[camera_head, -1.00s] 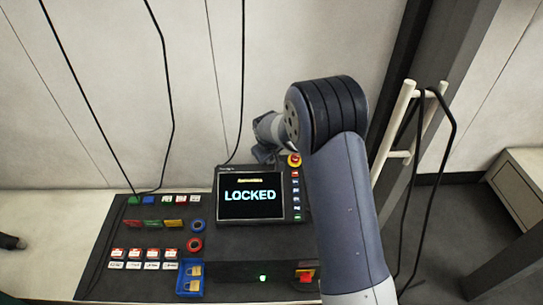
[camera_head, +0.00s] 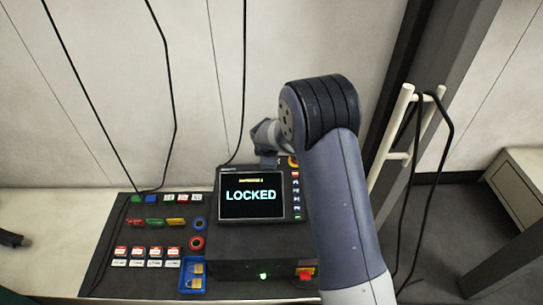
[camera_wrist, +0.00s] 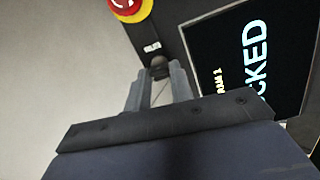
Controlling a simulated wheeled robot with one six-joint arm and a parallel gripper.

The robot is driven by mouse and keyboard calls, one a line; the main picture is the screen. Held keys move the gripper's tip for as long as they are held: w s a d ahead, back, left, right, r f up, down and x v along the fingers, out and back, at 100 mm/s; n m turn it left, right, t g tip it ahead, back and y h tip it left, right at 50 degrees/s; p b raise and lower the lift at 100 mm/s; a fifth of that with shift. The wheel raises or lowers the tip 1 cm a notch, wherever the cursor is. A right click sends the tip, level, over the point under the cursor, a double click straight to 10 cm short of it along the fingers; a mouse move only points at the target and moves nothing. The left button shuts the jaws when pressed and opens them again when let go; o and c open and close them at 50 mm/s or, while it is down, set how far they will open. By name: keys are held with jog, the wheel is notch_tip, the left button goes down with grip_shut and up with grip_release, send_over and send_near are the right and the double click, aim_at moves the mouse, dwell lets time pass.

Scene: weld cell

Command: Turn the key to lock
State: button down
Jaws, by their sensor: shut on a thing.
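The panel screen (camera_head: 250,196) reads LOCKED in the head view, and part of the same screen (camera_wrist: 262,62) shows in the wrist view. My gripper (camera_wrist: 160,76) points at a small dark round key switch (camera_wrist: 158,64) on the black panel, under a white label. Its fingertips are shut at the switch, on what I take to be the key. The key itself is mostly hidden between the fingers, so its angle cannot be told. In the head view my gripper (camera_head: 268,158) is at the top edge of the screen housing, small and partly covered by my arm.
A red and yellow emergency stop (camera_wrist: 130,6) sits close to my gripper. A blue tray with padlocks (camera_head: 193,279) and several coloured tags lie on the dark board at left. A white rack with a black cable (camera_head: 404,125) stands right of my arm.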

jog(key=shift+n, duration=0.6)
jog(key=c, duration=1.2)
grip_release()
jog(key=shift+c, duration=0.2)
jog(key=d+p+v, duration=0.1)
jog(key=v, duration=0.9)
jog(key=shift+s+a+r, duration=0.25)
jog(key=shift+a+r, duration=0.1)
jog(key=shift+a, duration=0.2)
jog(key=shift+f, duration=0.1)
